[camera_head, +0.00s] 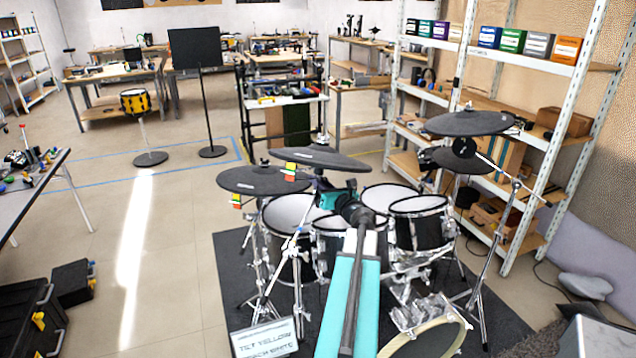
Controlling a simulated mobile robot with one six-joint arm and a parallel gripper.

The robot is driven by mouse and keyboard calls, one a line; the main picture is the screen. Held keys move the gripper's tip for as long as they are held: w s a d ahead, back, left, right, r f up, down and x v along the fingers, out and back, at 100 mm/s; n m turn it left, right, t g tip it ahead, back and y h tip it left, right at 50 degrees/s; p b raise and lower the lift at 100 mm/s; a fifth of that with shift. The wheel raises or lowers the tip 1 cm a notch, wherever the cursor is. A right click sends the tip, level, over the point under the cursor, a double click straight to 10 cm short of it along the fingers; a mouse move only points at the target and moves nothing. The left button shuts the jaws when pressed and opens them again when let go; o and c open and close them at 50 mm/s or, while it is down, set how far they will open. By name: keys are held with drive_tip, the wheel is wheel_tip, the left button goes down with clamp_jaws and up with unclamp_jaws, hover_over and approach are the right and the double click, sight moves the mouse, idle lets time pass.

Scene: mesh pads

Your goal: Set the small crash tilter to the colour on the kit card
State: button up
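A drum kit with several dark cymbals stands in front of me. The middle cymbal (318,157) has a small red, yellow and green piece (291,170) at its left edge. A similar coloured piece (237,201) hangs at the left cymbal (263,181). I cannot tell which cymbal is the small crash, or how its tilter is set. My arm reaches up over the drums. My gripper (322,184) is small and dark below the middle cymbal; its fingers cannot be made out.
Two more cymbals (471,122) stand at the right on a chrome stand. Drums (418,222) and stand legs crowd the dark mat (232,262). A shelf rack (567,140) is behind at right. Black cases (73,283) lie at left. The floor between is clear.

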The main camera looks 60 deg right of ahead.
drive_tip(key=shift+o, duration=0.8)
drive_tip(key=v, duration=1.1)
drive_tip(key=shift+s+a+r, duration=0.15)
drive_tip(key=shift+s+a, duration=0.05)
drive_tip(key=shift+s, duration=0.05)
drive_tip(key=p+v, duration=0.1)
drive_tip(key=p, duration=0.3)
drive_tip(key=shift+s+a+p, duration=0.15)
drive_tip(key=shift+s+p, duration=0.15)
drive_tip(key=shift+s, duration=0.05)
drive_tip(key=shift+s+a+p, duration=0.1)
drive_tip(key=shift+s+p, duration=0.1)
drive_tip(key=shift+p, duration=0.2)
